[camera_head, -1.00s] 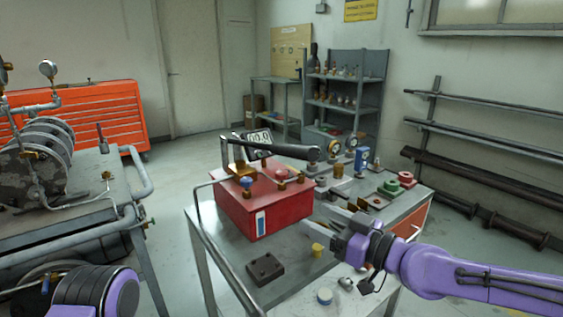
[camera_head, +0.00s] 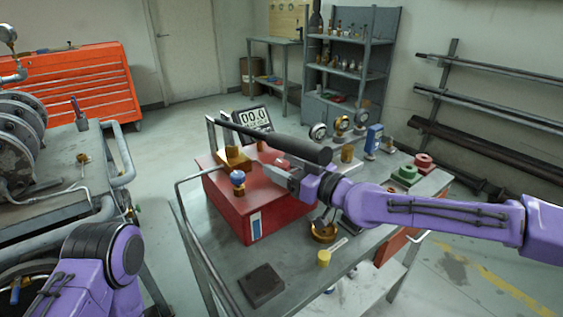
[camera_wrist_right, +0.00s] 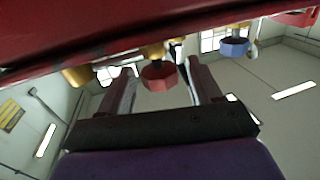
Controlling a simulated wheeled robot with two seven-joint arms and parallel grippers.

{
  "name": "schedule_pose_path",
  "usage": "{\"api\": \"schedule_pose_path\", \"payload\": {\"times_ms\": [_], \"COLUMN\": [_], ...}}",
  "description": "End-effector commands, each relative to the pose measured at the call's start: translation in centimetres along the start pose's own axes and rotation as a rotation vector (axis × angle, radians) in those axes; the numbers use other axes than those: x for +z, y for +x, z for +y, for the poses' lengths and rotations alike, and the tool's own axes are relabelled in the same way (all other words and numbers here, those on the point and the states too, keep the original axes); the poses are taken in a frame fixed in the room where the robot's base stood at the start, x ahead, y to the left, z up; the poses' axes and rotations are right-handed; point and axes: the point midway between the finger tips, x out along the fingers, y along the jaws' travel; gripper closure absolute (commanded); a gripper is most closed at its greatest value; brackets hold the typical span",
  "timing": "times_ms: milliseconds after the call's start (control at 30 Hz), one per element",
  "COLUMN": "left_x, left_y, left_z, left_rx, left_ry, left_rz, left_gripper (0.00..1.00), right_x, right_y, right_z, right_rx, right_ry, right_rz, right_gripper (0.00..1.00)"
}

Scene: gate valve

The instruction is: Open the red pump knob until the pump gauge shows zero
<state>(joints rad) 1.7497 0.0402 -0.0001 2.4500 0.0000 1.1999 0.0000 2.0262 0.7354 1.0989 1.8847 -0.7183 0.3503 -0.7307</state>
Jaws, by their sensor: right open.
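The red pump box (camera_head: 232,207) stands on the grey table, with a black lever bar (camera_head: 275,139) across its top. The red knob (camera_head: 282,163) is partly hidden behind my right gripper (camera_head: 284,176) in the head view. In the right wrist view the red knob (camera_wrist_right: 158,76) sits between the two open fingers of my right gripper (camera_wrist_right: 160,84), with gaps on both sides. The pump gauge (camera_head: 256,118) is a digital display behind the lever; its large figures look like 00.0, and the smaller line is unreadable. My left arm shows at lower left, its gripper out of view.
A blue knob (camera_head: 237,177) is on the pump's front left; it also shows in the wrist view (camera_wrist_right: 234,47). A brass dish (camera_head: 323,231), a yellow cup (camera_head: 324,257) and a dark block (camera_head: 262,284) are on the table's near side. Round gauges (camera_head: 318,132) stand behind.

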Motion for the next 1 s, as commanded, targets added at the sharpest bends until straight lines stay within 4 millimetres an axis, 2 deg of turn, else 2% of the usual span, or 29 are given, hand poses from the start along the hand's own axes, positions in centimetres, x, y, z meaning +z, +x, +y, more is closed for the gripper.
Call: {"api": "schedule_pose_path", "payload": {"times_ms": [133, 367, 533, 767, 1000], "left_x": [-0.1, -0.1, -0.1, -0.1, -0.7], "left_y": [-0.1, -0.1, -0.1, -0.3, -1.7], "left_z": [0.0, 0.0, 0.0, 0.0, -0.1], "left_rx": [0.0, 0.0, 0.0, 0.0, 0.0], "left_ry": [0.0, 0.0, 0.0, 0.0, 0.0], "left_rz": [0.0, 0.0, 0.0, 0.0, 0.0], "left_gripper": [0.36, 0.36, 0.36, 0.36, 0.36], "right_x": [0.0, 0.0, 0.0, -0.2, -0.5], "right_y": [1.1, 1.1, 1.1, 1.1, 1.1], "right_z": [0.0, 0.1, 0.1, 0.0, -0.1], "right_rx": [0.001, 0.002, 0.002, 0.011, 0.097], "right_ry": [0.001, 0.001, 0.001, 0.0, -0.004], "right_rz": [0.0, 0.0, 0.0, 0.0, -0.002], "right_gripper": [0.36, 0.36, 0.87, 0.87, 0.87]}}
